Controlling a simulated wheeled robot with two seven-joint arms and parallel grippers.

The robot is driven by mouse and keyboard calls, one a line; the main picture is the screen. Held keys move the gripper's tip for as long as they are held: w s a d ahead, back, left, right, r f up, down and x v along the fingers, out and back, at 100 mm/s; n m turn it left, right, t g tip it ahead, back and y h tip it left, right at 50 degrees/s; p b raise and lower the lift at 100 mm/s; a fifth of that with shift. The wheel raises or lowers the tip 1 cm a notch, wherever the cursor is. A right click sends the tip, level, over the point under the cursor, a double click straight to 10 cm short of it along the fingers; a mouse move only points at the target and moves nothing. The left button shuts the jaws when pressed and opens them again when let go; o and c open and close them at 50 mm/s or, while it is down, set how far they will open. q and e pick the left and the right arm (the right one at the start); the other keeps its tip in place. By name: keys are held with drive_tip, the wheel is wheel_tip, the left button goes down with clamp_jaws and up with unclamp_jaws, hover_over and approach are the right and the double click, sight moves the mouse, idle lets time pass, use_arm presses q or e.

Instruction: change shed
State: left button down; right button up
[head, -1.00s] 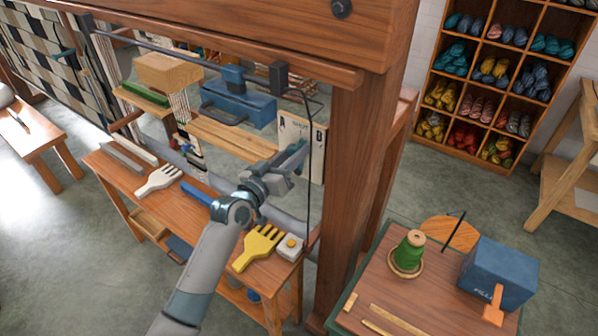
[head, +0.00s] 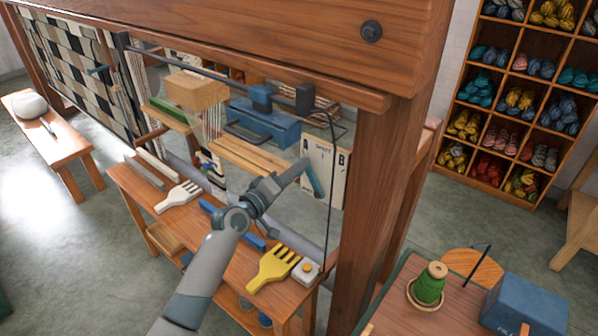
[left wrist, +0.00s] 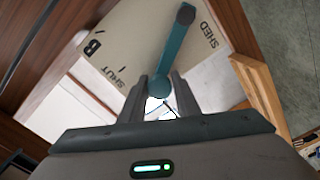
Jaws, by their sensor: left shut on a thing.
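A pale board (head: 338,172) marked A and B hangs on the wooden loom frame. A teal lever (head: 314,182) sits on its face, its upper end at my left gripper (head: 304,165), near the A side. In the left wrist view the lever (left wrist: 179,42) crosses the board (left wrist: 130,40), which reads B, SHUT and SHED. There my left gripper (left wrist: 160,88) is shut on the lever's round end, partly hidden between the fingers. The letter A is out of that view. My right gripper is not in view.
A thick wooden post (head: 375,190) stands right of the board. Below my arm, a bench (head: 215,262) bears a yellow comb (head: 273,268), a white comb (head: 178,196) and a small white box (head: 305,271). A blue toolbox (head: 262,128) lies behind the frame.

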use_arm(q)
drive_tip(key=shift+s+d+f, duration=0.15)
drive_tip(key=shift+d+f, duration=0.1)
drive_tip(key=shift+f, duration=0.05)
drive_tip(key=c, duration=1.5)
unclamp_jaws()
drive_tip(key=shift+o, duration=0.6)
drive_tip(key=shift+r, duration=0.2)
drive_tip(key=shift+a, duration=0.15)
drive_tip(key=b+v, duration=0.4)
drive_tip(key=v, duration=1.3)
drive_tip(key=shift+s, duration=0.15)
